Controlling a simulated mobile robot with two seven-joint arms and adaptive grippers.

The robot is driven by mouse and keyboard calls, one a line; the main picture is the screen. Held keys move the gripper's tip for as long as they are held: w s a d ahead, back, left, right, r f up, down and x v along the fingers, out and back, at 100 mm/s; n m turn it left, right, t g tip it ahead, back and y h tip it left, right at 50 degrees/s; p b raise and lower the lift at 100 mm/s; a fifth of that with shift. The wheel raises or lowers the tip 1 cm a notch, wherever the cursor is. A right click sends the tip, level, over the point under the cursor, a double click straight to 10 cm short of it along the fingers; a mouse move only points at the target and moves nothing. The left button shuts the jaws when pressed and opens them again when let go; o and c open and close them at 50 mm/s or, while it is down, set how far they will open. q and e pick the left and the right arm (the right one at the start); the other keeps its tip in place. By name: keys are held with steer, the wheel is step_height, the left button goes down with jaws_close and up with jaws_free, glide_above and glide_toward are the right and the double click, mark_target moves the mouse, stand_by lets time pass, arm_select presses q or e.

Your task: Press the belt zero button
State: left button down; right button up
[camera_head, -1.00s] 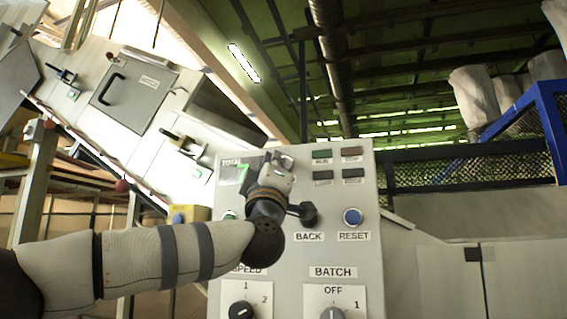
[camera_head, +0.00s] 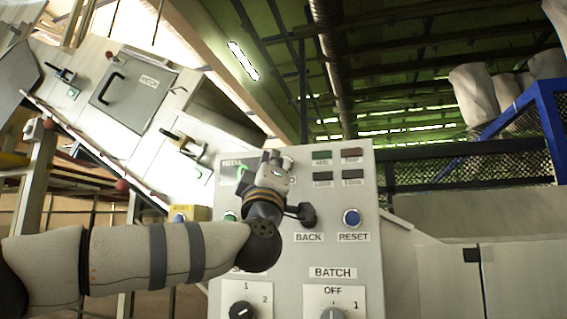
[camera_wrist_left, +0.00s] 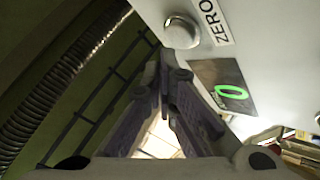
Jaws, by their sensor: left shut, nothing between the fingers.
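The control panel (camera_head: 345,250) fills the middle of the head view. My left gripper (camera_head: 272,158) is in front of its upper left part, beside the TOTAL display (camera_head: 229,176), and covers part of it. In the left wrist view, a round metal button (camera_wrist_left: 181,31) sits beside a label reading ZERO (camera_wrist_left: 214,20). The closed fingertips of my left gripper (camera_wrist_left: 176,62) appear just below this button; I cannot tell whether they touch it. The gripper holds nothing. The button cannot be made out in the head view. My right gripper is not in view.
A blue RESET button (camera_head: 352,218) and a BATCH switch (camera_head: 332,314) are on the panel. A green-lit display (camera_wrist_left: 230,92) is close to the fingers in the wrist view. A sloping white machine (camera_head: 150,110) stands at the left.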

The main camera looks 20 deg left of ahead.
arm_select(q)
steer(key=s+p, duration=0.1)
steer(key=s, duration=0.4)
steer(key=shift+a+p, duration=0.1)
steer(key=shift+p, duration=0.25)
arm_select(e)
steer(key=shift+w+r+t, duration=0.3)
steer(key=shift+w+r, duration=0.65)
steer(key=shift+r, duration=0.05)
